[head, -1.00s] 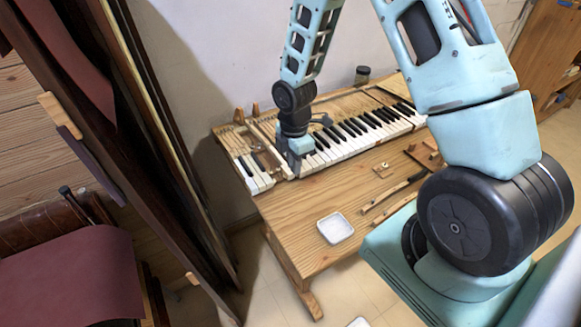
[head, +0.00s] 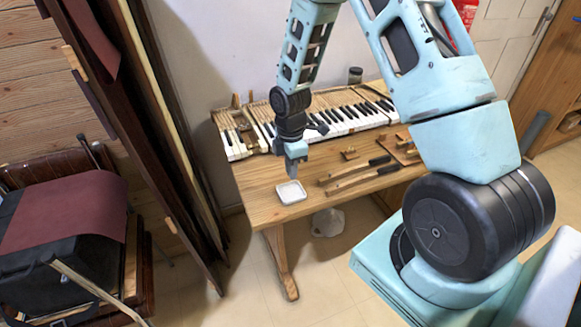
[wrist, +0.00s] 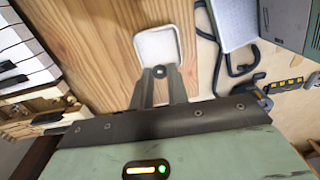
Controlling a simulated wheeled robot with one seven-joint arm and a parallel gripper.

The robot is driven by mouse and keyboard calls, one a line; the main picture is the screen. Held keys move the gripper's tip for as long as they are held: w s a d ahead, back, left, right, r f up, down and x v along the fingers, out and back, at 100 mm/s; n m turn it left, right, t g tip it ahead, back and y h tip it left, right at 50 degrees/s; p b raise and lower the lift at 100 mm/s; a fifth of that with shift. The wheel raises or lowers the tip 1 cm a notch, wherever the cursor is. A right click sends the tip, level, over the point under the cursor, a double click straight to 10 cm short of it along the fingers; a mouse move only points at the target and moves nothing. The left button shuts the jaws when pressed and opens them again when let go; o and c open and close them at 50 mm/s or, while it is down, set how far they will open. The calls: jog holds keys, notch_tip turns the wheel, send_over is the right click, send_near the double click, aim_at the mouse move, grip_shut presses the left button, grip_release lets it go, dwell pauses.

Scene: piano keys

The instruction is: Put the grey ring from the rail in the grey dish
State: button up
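The pale grey, square dish (head: 290,192) lies near the table's front edge; in the wrist view the dish (wrist: 158,43) is just beyond my fingertips. My gripper (head: 292,172) points down above the dish's back side in the head view. In the wrist view my gripper (wrist: 163,73) has its fingers close together on a small dark grey piece with a hole, which looks like the grey ring (wrist: 159,71). The ring is too small to make out in the head view.
The keyboard (head: 345,118) runs along the back of the wooden table (head: 258,177). Two dark-handled tools (head: 355,180) lie right of the dish, with small wooden blocks (head: 349,154) behind them. A jar (head: 355,75) stands at the back.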

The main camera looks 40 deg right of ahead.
jog(key=shift+f+b, duration=2.4)
jog(key=shift+f, duration=0.55)
jog(key=o, duration=0.7)
jog(key=shift+c, duration=0.2)
jog(key=shift+r, duration=0.15)
notch_tip(320, 180, up, 6)
jog(key=p, duration=0.5)
